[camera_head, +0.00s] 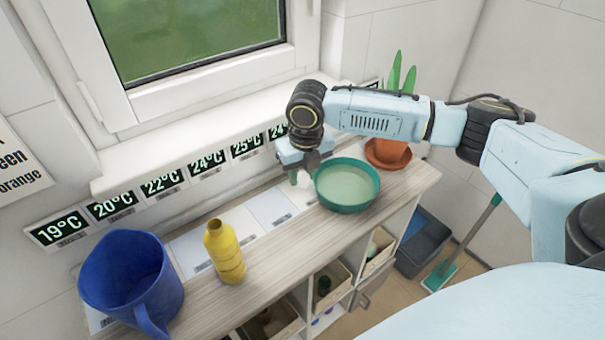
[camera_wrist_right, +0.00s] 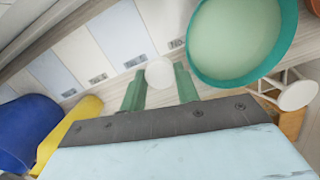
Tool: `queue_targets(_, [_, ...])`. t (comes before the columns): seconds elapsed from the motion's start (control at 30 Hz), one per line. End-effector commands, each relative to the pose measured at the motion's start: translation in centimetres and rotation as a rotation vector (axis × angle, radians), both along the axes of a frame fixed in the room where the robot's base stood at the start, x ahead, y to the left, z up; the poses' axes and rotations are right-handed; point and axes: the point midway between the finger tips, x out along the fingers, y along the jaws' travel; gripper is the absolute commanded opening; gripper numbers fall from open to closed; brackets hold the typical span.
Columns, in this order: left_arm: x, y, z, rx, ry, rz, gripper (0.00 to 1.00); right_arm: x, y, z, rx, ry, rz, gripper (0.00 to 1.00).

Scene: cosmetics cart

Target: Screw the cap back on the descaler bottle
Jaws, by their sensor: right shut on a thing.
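The yellow descaler bottle (camera_head: 226,255) stands upright on the wooden shelf top with its neck open and uncapped. Part of it also shows in the wrist view (camera_wrist_right: 72,128) at the left. My right gripper (camera_head: 302,178) is beside the left of the green bowl, well to the right of the bottle. In the wrist view its green fingers (camera_wrist_right: 160,85) are shut on a round white cap (camera_wrist_right: 160,73). The cap also shows as a small white shape below the gripper in the head view (camera_head: 304,181). My left gripper is out of view.
A blue jug (camera_head: 130,285) stands left of the bottle. A green bowl (camera_head: 347,188) is close by the right gripper, with a potted plant (camera_head: 388,152) behind it. Temperature labels (camera_head: 161,183) line the wall below the window. Shelf room between bottle and bowl is clear.

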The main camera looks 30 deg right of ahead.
Motion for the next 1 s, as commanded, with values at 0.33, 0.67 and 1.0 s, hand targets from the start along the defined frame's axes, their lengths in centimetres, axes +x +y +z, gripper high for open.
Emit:
queue_targets(0.33, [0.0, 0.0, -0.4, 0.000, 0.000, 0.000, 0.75, -0.3, 1.0, 0.1, 0.000, -0.001, -0.239, 0.10])
queue_targets(0.67, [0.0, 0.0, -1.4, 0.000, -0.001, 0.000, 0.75, -1.2, 3.2, 0.8, 0.000, -0.001, -0.897, 0.10])
queue_targets(1.0, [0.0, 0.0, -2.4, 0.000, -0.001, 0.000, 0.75, -2.4, 5.3, 1.7, -0.001, 0.000, -1.615, 0.10])
